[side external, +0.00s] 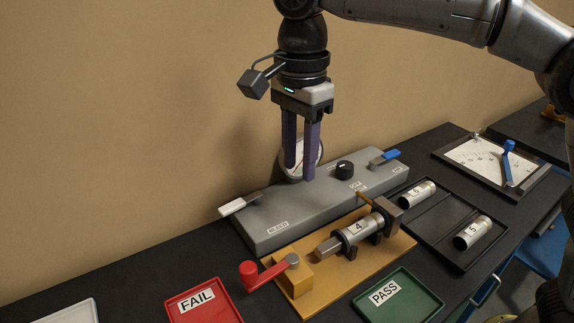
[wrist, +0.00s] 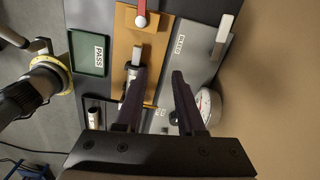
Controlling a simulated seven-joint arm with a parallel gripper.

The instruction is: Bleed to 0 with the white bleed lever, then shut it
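The white bleed lever (side external: 240,203) sticks out past the left end of the grey panel (side external: 290,213), beside a BLEED label. It also shows at the upper right of the wrist view (wrist: 223,35). The round gauge (side external: 316,157) stands at the back of the panel, partly behind my fingers; its reading is not legible, and it also shows in the wrist view (wrist: 207,104). My gripper (side external: 299,172) points down above the panel, to the right of the bleed lever and apart from it. Its two dark purple fingers (wrist: 159,75) are spread with nothing held between them.
A blue lever (side external: 384,157) and black knob (side external: 345,169) are on the panel's right. Cylinder 4 (side external: 357,231) sits in the yellow fixture (side external: 375,258) with a red handle (side external: 262,274). Red FAIL (side external: 212,316) and green PASS (side external: 418,305) trays lie in front.

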